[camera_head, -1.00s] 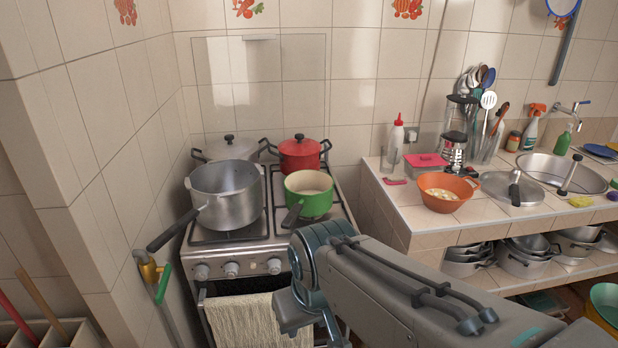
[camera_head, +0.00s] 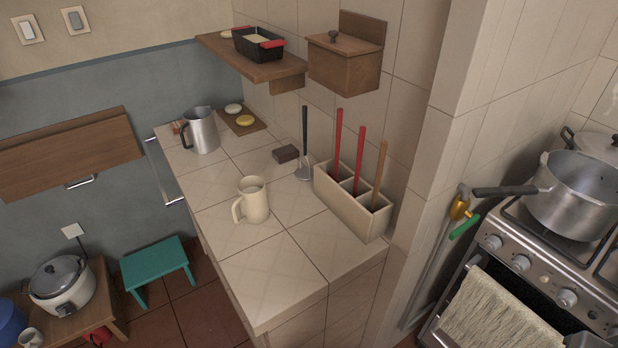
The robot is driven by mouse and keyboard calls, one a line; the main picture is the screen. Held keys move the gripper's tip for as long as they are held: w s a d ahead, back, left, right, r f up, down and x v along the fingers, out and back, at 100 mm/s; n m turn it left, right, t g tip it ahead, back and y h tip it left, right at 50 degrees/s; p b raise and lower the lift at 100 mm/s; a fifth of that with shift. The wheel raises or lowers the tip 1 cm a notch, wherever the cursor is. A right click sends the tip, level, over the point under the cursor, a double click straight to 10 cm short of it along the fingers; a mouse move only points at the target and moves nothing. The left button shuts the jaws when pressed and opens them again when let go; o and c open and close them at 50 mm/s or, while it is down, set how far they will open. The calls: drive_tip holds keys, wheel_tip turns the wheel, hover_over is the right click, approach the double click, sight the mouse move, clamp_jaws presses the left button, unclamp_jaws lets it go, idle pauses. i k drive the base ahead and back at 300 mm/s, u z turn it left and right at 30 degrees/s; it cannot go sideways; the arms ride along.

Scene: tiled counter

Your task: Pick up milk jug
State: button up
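A cream-coloured jug or mug (camera_head: 255,200) with a handle on its left side stands upright on the tiled counter (camera_head: 270,283), nearer the front. A metal jug (camera_head: 203,131) with a dark handle stands upright further back on the same counter. I cannot tell from the picture which of the two is the milk jug. My gripper and arm do not show in the head view now.
A cream divided holder (camera_head: 338,207) with red and wooden handles stands right of the cream jug. A wall shelf (camera_head: 250,62) and wooden box (camera_head: 345,62) overhang the back. The counter's front is clear.

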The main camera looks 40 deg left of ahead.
sight(252, 199)
drive_tip(key=u, duration=3.8)
drive_tip(key=i, duration=2.5)
drive_tip(key=z, duration=2.9)
